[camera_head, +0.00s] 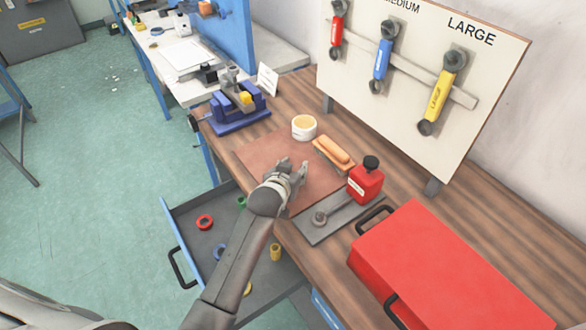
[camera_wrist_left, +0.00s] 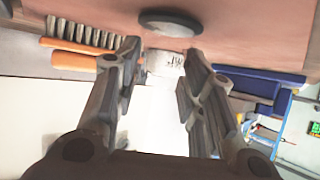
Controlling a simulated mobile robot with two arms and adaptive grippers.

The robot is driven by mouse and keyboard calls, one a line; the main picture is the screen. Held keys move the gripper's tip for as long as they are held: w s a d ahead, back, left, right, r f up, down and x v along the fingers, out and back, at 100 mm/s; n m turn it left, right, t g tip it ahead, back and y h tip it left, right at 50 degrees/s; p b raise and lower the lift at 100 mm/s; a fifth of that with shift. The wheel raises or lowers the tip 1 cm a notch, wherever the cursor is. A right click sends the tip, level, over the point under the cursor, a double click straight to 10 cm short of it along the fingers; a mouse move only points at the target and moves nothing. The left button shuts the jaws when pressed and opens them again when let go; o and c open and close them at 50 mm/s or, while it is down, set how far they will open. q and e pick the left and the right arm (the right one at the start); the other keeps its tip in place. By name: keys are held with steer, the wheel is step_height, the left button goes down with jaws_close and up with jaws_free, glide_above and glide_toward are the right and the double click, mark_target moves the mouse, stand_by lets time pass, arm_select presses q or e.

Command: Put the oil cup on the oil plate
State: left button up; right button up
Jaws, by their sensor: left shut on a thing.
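The oil plate (camera_head: 340,215) is a flat grey slab at the bench's front edge. A red can with a black cap (camera_head: 368,182) stands on its right part. My left gripper (camera_head: 296,170) is over the brown mat, left of and behind the plate. In the left wrist view its two fingers (camera_wrist_left: 162,55) stand apart, gripping what looks like the oil cup. A dark disc (camera_wrist_left: 170,22) shows just beyond the fingertips, probably its base; the rest is hard to make out. My right gripper is not in view.
A white tin (camera_head: 304,130) and an orange brush (camera_head: 334,152) stand beyond my gripper, with a blue vise (camera_head: 240,108) behind. A red toolbox (camera_head: 450,265) fills the bench's right. An open drawer (camera_head: 185,215) with coloured rings lies below.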

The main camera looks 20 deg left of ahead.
arm_select(q)
steer(key=o, duration=0.6)
steer(key=shift+f, duration=0.15)
steer(key=shift+c, duration=0.2)
steer(key=o, duration=0.5)
steer(key=shift+c, duration=0.2)
